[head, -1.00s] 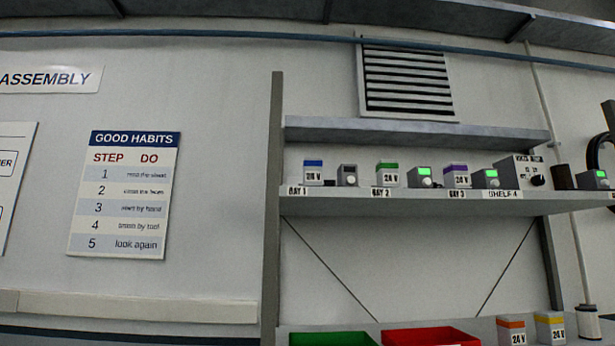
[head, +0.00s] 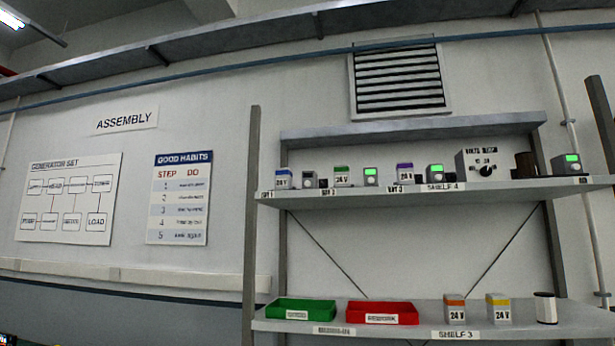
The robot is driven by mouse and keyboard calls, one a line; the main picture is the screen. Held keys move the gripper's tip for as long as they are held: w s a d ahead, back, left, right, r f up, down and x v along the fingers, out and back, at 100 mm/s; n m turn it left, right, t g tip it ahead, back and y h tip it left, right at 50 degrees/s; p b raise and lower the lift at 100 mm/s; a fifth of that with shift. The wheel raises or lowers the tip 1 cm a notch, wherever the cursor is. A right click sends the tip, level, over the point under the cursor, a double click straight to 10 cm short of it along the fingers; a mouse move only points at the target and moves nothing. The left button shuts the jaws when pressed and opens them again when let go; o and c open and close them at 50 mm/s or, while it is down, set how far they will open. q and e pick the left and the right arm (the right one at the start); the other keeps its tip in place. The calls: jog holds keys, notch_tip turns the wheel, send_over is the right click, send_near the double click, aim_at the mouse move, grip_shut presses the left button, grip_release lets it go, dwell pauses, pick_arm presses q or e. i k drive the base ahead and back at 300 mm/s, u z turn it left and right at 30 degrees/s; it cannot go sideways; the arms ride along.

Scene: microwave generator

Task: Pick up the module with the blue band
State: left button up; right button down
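The module with the blue band (head: 283,179) stands upright at the left end of the upper shelf (head: 400,194), above the label BAY 1. It is a small white box marked 24 V with a blue top. Similar modules stand to its right: one with a green band (head: 342,176) and one with a purple band (head: 405,173). Neither of my grippers is in view.
Small grey units with green displays (head: 371,177) stand between the modules. A volts/amp box (head: 487,163) stands further right. The lower shelf holds a green tray (head: 300,309), a red tray (head: 382,313), orange (head: 455,309) and yellow (head: 498,308) modules, and a white spool (head: 545,308).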

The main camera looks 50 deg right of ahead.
aim_at(283, 176)
jog(key=z, duration=3)
jog(key=i, duration=0.1)
jog(key=u, duration=0.95)
